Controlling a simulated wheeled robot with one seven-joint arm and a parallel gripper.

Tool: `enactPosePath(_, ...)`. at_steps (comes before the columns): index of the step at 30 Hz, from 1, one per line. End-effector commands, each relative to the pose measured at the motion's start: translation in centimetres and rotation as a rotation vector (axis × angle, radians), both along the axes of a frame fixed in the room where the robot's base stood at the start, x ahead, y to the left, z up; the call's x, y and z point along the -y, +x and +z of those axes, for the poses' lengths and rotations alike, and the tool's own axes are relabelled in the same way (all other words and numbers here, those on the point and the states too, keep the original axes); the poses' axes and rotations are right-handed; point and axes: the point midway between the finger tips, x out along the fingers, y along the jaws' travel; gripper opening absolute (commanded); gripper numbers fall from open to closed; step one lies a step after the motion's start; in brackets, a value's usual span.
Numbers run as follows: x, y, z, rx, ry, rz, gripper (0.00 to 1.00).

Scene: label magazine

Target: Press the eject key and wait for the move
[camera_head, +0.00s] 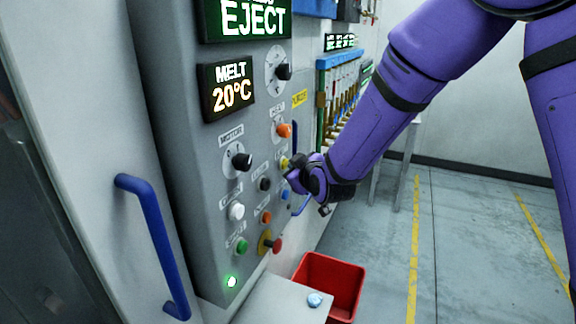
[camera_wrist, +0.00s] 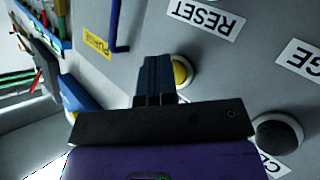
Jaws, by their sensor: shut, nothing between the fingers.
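A grey control panel (camera_head: 200,150) carries several knobs and round keys. My gripper (camera_head: 291,172) is at the panel's right side, beside a yellow key (camera_head: 284,162). In the wrist view my shut fingers (camera_wrist: 156,70) overlap the left edge of the yellow key (camera_wrist: 183,72); I cannot tell whether they touch it. A black key (camera_wrist: 277,135) lies to the right there. The small labels in the head view are too blurred to tell which key is eject.
A second display (camera_head: 227,86) reads MELT 20°C. A red mushroom button (camera_head: 277,245) and a lit green lamp (camera_head: 231,281) sit low on the panel. Blue handles (camera_head: 150,235) stick out. A red bin (camera_head: 345,281) stands beside a pale ledge (camera_head: 270,305). The floor at right is clear.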

Motion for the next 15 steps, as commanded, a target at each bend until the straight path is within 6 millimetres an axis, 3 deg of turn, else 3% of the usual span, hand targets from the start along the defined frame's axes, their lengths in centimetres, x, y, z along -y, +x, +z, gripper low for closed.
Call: enactPosePath(15, 1.4, -0.5, 0.0, 0.000, 0.001, 0.000, 0.00)
